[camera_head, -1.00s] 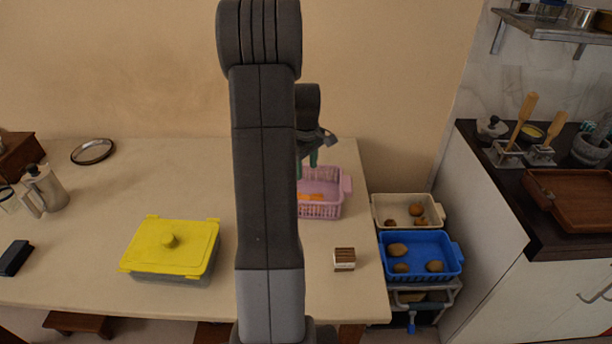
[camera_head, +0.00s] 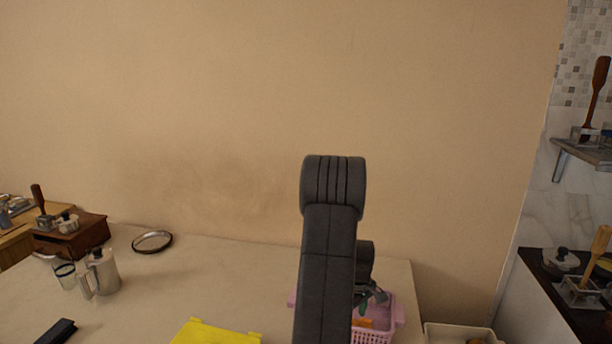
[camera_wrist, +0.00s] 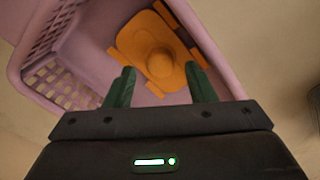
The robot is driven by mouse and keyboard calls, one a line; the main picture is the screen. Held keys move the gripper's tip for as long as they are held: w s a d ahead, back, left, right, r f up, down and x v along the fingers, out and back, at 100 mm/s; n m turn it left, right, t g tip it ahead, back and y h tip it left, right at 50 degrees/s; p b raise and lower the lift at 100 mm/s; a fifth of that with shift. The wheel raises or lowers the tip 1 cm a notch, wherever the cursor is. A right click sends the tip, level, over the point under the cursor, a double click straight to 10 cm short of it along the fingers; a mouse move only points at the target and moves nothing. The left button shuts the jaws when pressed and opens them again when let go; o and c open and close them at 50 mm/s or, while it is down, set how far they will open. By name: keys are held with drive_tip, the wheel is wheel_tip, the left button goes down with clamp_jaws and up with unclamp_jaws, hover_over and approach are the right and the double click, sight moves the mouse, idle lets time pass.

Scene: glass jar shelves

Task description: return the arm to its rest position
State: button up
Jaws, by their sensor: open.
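My gripper (camera_wrist: 162,88) is open in the wrist view, its two green fingertips apart with nothing between them. It is over the pink basket (camera_wrist: 40,85), which holds an orange lidded item (camera_wrist: 150,45) with a round knob. In the head view my arm rises in front of the table and hides part of the basket (camera_head: 398,313). My gripper (camera_head: 370,298) shows small there beside my arm, just above the basket.
A yellow lid (camera_head: 215,334) is at the table's front. A metal pot (camera_head: 103,272), a round metal ring (camera_head: 152,241) and a black block (camera_head: 57,332) are at the left. A cream bin (camera_head: 460,334) is right of the table. The wall is behind.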

wheel_tip(320, 180, down, 3)
drive_tip(key=shift+f, duration=0.1)
wheel_tip(320, 180, up, 2)
drive_tip(key=shift+r, duration=0.55)
drive_tip(key=shift+f, duration=0.1)
